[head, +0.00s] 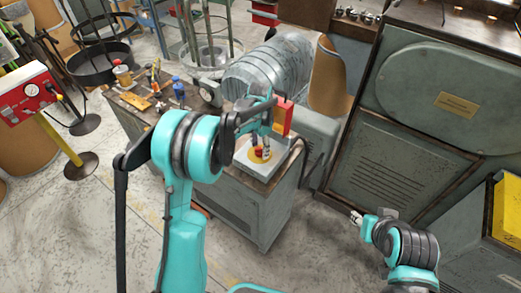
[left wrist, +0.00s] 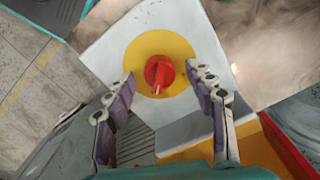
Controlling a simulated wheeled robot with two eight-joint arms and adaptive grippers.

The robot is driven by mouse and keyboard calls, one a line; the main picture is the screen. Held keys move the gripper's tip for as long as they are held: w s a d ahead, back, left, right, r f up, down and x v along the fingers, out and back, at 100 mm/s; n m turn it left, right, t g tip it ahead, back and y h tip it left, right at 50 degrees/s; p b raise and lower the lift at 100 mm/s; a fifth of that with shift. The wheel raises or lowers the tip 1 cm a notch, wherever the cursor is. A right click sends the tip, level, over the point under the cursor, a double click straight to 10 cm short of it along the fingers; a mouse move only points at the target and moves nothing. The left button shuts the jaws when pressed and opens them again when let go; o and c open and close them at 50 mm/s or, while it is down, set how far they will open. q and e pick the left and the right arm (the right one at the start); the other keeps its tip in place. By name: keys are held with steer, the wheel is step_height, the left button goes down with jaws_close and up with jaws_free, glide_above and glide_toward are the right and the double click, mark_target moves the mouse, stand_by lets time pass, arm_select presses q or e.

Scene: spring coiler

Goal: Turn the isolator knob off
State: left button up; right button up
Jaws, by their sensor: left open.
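The isolator knob (left wrist: 159,72) is red and sits in the middle of a round yellow plate (left wrist: 184,45) on a pale grey box. In the head view the red knob (head: 259,151) shows on the box (head: 244,158) at the near end of a metal cabinet. My left gripper (left wrist: 166,84) is open, its two fingers reaching toward the knob from either side, with nothing between the pads but the view of the plate. I cannot tell whether the fingers touch the knob. My right gripper (head: 357,218) is low at the right, over the floor, away from the knob.
A red upright part (head: 283,116) stands right behind the box. A large coil (head: 268,66) and small bottles (head: 178,90) are on and behind the cabinet. A big grey machine (head: 410,130) stands at right. A red panel with a gauge (head: 28,94) is at left.

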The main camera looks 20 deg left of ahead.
arm_select(q)
steer(key=shift+f, duration=0.3)
steer(key=c, duration=1.2)
